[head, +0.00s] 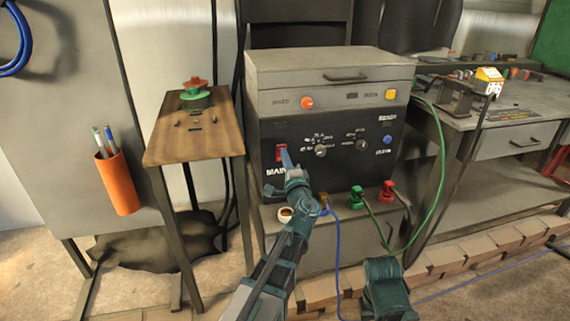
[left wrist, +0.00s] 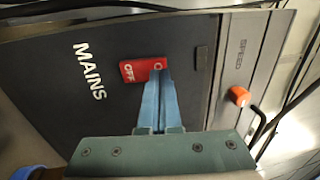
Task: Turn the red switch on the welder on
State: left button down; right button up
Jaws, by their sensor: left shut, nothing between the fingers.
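The welder (head: 345,140) is a grey box with a black front panel, standing in the middle of the head view. Its red switch (head: 280,152) sits at the left of the black panel, above the word MAINS. In the left wrist view the red switch (left wrist: 138,71) shows the letters OFF, and part of it is hidden behind the fingers. My left gripper (head: 286,156) is shut and empty, its blue fingertips (left wrist: 162,78) at the switch's edge; I cannot tell whether they touch it. My right gripper is not visible; only a teal part of my arm shows at the bottom.
Green (head: 356,197) and red (head: 387,191) connectors with cables stick out below. A small wooden table (head: 195,138) stands at left, a grey workbench (head: 490,115) at right.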

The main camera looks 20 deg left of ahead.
pick_arm(q)
jog(key=shift+w+a+r, duration=0.1)
jog(key=shift+w+a, duration=0.15)
jog(key=shift+w, duration=0.15)
jog(key=s+d+r+p, duration=0.2)
jog(key=s+d+p, duration=0.2)
jog(key=s+d, duration=0.3)
jog(key=s, duration=0.4)
jog(key=shift+d+r+g, duration=0.15)
jog(key=shift+r+g, duration=0.15)
jog(key=shift+r, duration=0.1)
dwell(0.4)
